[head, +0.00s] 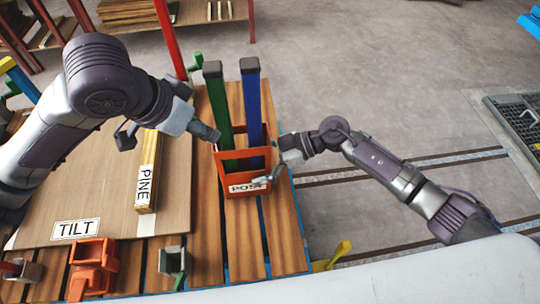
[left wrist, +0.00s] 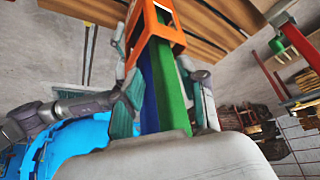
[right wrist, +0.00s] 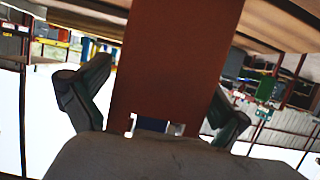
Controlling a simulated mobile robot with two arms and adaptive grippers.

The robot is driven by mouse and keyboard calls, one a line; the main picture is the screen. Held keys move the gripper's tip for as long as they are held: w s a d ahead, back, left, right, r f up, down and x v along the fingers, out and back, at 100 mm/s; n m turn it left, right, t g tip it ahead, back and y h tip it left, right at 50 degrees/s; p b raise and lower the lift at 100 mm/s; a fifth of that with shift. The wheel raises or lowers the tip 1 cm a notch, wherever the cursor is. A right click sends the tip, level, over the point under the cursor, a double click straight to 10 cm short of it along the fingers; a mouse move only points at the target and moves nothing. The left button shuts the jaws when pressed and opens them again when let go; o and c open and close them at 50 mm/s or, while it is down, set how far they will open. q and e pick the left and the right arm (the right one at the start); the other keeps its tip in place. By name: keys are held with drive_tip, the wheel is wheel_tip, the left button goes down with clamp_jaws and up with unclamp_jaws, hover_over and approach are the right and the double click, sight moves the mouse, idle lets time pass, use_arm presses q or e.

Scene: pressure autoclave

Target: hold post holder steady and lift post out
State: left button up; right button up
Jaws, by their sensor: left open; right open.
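The red-orange post holder (head: 233,187), with a partly covered label, stands upright on the slatted table. A green post (head: 217,100) and a blue post (head: 251,100) stand in it side by side. My left gripper (head: 203,132) is open just left of the green post. In the left wrist view the green post (left wrist: 172,90) and blue post (left wrist: 150,90) show between its open fingers. My right gripper (head: 272,166) is open at the holder's right side. In the right wrist view the holder's wall (right wrist: 175,60) fills the space between the fingers. Contact cannot be told.
A yellow PINE beam (head: 149,170) lies on a board with a TILT label (head: 76,229) left of the holder. An orange bracket (head: 94,266) and a grey bracket (head: 172,262) sit at the table's near edge. Open floor (head: 370,80) lies to the right.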

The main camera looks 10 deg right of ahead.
drive_tip(key=shift+a+f, duration=0.15)
drive_tip(key=shift+a, duration=0.2)
drive_tip(key=shift+c, duration=0.3)
drive_tip(key=c, duration=1.3)
